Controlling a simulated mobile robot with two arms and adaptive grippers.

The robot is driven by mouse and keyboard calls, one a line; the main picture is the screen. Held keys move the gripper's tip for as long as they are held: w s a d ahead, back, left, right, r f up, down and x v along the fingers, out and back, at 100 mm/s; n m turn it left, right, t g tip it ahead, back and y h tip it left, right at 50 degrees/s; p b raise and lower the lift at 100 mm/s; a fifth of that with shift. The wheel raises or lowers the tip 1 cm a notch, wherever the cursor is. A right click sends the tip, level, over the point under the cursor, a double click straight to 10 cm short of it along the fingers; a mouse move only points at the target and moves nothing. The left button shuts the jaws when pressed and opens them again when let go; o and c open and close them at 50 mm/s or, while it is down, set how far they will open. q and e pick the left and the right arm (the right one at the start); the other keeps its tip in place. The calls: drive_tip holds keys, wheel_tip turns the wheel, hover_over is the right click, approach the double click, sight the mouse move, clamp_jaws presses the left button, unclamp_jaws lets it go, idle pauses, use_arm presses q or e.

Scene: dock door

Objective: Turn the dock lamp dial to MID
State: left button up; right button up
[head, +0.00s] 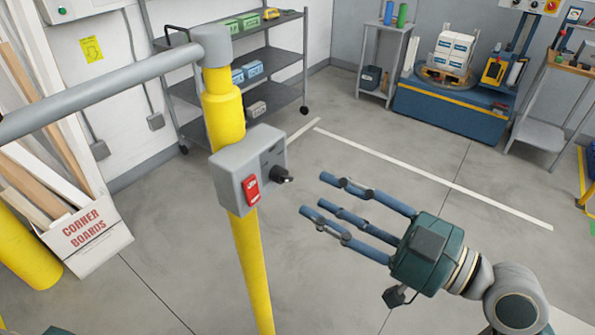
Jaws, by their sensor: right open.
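A grey control box (234,172) is fixed to a yellow post (252,270). On its face are a red rocker switch (251,190) and a black dial (281,175) that sticks out to the right. Any position marks around the dial are too small to read. My right gripper (318,196) comes in from the right with its blue fingers spread. It is open and empty, its fingertips pointing at the dial with a short gap between. My left gripper is out of view.
A grey rail (100,88) runs left from the post top. A "corner boards" carton (85,235) stands at the left. Behind are a grey shelf rack (275,92) and a blue pallet wrapper base (450,112). The floor right of the post is clear.

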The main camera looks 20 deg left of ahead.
sight(289, 181)
drive_tip(key=p+x, duration=0.2)
drive_tip(key=x, duration=0.4)
drive_tip(key=shift+w+a+r, duration=0.1)
drive_tip(key=shift+w+r, duration=0.05)
drive_tip(key=shift+w+a+p, duration=0.2)
drive_tip(key=shift+a+p, duration=0.15)
drive_tip(key=shift+a, duration=0.3)
drive_tip(key=shift+f, duration=0.2)
